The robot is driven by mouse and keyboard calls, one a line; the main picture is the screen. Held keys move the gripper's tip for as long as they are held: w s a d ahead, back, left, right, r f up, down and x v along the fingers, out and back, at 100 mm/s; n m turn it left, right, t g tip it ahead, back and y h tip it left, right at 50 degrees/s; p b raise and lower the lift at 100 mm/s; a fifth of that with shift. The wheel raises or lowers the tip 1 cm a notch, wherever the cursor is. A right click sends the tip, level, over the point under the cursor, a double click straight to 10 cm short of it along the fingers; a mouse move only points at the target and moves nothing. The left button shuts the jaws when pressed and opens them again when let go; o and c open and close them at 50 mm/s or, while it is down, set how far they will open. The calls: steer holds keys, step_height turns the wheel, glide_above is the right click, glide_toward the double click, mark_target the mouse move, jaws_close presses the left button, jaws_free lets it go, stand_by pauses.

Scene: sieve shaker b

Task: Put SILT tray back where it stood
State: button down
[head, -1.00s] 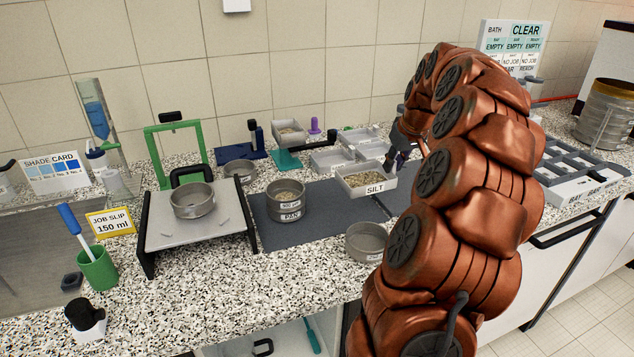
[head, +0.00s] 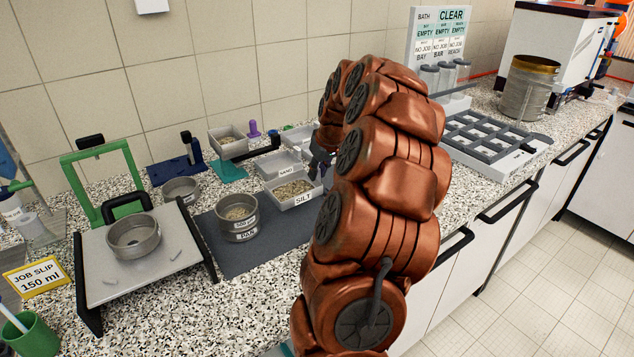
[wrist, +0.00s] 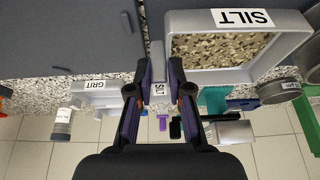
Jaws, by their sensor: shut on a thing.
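The SILT tray (head: 281,206) is a light grey, open tray of grainy brown-grey material with a white SILT label. In the head view it is at or above the right part of the dark mat (head: 240,262); I cannot tell whether it touches. In the wrist view the SILT tray (wrist: 292,47) fills the upper right, level-looking. My gripper (head: 317,168) is at its right side, partly hidden by my arm. In the wrist view my gripper (wrist: 157,68) has its purple-grey fingers around the tray's near side edge, shut on it.
The SAND tray (head: 268,171) is just behind. A labelled pan stack (head: 238,232) stands left on the mat. A scale-like stand (head: 105,275) holds a sieve. A compartment rack (head: 513,166) is right.

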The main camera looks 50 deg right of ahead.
mark_target(318, 183)
steer(key=shift+f+p, duration=0.45)
steer(key=shift+f, duration=1.6)
steer(key=c, duration=1.1)
jaws_free()
